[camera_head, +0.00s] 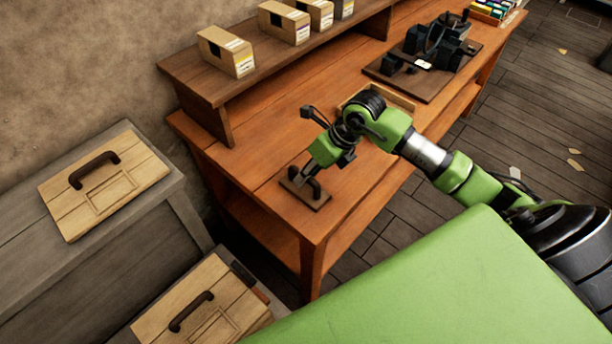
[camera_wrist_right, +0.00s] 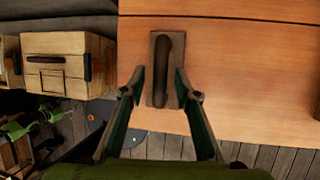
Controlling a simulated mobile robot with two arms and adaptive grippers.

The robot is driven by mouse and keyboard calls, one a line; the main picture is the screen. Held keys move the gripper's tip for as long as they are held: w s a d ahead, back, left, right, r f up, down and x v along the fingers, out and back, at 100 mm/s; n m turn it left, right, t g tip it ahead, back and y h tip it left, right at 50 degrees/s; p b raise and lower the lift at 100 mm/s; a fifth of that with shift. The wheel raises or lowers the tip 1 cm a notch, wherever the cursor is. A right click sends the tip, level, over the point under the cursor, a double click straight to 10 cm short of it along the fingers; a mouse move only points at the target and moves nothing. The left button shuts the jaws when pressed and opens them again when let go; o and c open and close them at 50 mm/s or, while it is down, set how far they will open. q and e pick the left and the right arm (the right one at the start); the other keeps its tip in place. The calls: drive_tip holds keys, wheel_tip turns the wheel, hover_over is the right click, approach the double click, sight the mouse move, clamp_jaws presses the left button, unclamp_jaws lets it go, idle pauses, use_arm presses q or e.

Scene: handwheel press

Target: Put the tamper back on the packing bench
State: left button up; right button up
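The tamper (camera_head: 311,199) is a small dark wooden plate with a black bar handle. It lies flat on the near left end of the orange-brown packing bench (camera_head: 255,160). In the right wrist view the tamper (camera_wrist_right: 168,60) is upright in the picture, its handle running lengthwise. My right gripper (camera_head: 306,178) is just above it, pointing down. In the right wrist view its fingers (camera_wrist_right: 160,75) are spread, one on each side of the tamper's handle. Whether a finger touches the tamper cannot be told. My left gripper is in neither view.
A raised shelf (camera_head: 270,55) along the bench's back carries several cartons (camera_head: 225,52). A dark press (camera_head: 435,45) stands on a board farther along. A shallow wooden tray (camera_head: 385,98) is partly behind my arm. Handled wooden lids (camera_head: 105,180) lie at the left.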

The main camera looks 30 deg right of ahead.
drive_tip(key=b+v, duration=0.1)
drive_tip(key=v, duration=0.9)
drive_tip(key=shift+b, duration=0.35)
drive_tip(key=shift+s, duration=0.1)
